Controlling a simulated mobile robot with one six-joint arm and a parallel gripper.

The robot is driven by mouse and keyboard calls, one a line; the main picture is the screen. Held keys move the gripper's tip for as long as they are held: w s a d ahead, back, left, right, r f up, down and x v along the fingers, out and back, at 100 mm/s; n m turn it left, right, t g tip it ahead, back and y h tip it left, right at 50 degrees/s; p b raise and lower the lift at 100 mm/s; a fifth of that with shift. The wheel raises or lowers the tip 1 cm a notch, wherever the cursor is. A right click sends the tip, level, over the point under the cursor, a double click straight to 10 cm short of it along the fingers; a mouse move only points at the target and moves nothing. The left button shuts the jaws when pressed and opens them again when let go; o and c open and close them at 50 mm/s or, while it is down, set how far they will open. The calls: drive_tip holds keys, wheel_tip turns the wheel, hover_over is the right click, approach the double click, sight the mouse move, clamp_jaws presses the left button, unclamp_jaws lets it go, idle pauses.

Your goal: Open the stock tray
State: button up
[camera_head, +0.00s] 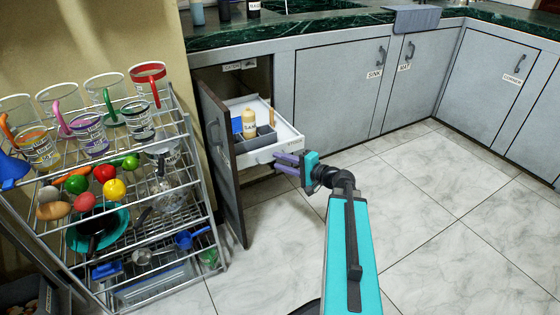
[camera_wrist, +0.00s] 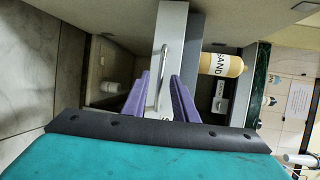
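The stock tray is a white pull-out drawer (camera_head: 287,134) in the cabinet with the open door, and it stands partly out. It holds a tan bottle labelled SAND (camera_head: 249,123) and a blue item (camera_head: 237,124). In the wrist view the tray's pale front (camera_wrist: 172,22) carries a metal handle (camera_wrist: 164,65). My gripper (camera_head: 277,161) is at the tray's front, its purple fingers apart. In the wrist view the open gripper (camera_wrist: 161,84) has one finger on each side of the handle. Whether the fingers touch it, I cannot tell.
The open cabinet door (camera_head: 224,165) stands left of the tray. A wire rack (camera_head: 150,215) with mugs, glasses and play food is further left. Closed grey cabinets (camera_head: 335,90) line the back under a green counter (camera_head: 300,25). The tiled floor (camera_head: 440,190) on the right is clear.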

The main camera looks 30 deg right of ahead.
drive_tip(key=p+v, duration=0.8)
drive_tip(key=v, duration=0.4)
drive_tip(key=shift+s, duration=0.35)
drive_tip(key=shift+r, duration=0.1)
idle(0.4)
